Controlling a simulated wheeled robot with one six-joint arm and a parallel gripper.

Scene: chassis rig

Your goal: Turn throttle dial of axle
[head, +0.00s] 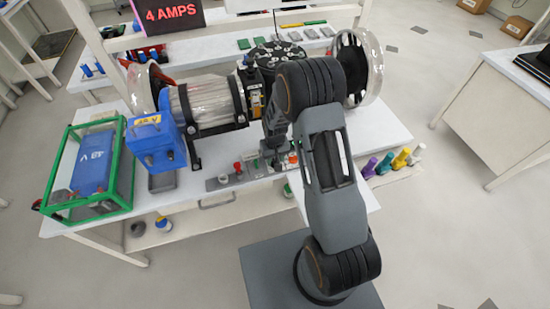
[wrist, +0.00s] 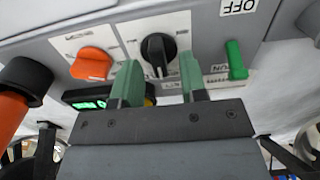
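The axle rig (head: 212,103) lies across the white table in the head view, with clear round discs at its ends. A grey control panel (wrist: 120,40) fills the upper wrist view. It carries a black dial (wrist: 158,50), an orange knob (wrist: 92,64) and a green lever (wrist: 236,60). Its small labels are too blurred to tell which control is the throttle. My gripper (wrist: 158,80) is open, its two green fingers apart and empty. The black dial shows between and just beyond the fingertips; I cannot tell if they touch it. In the head view my arm hides part of the panel.
A black-and-orange knob (wrist: 22,85) is at the wrist view's left, and a green-lit display (wrist: 92,100) sits below the orange knob. A blue box (head: 157,141) and green-framed case (head: 92,171) stand left. A sign (head: 169,13) reads "4 AMPS".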

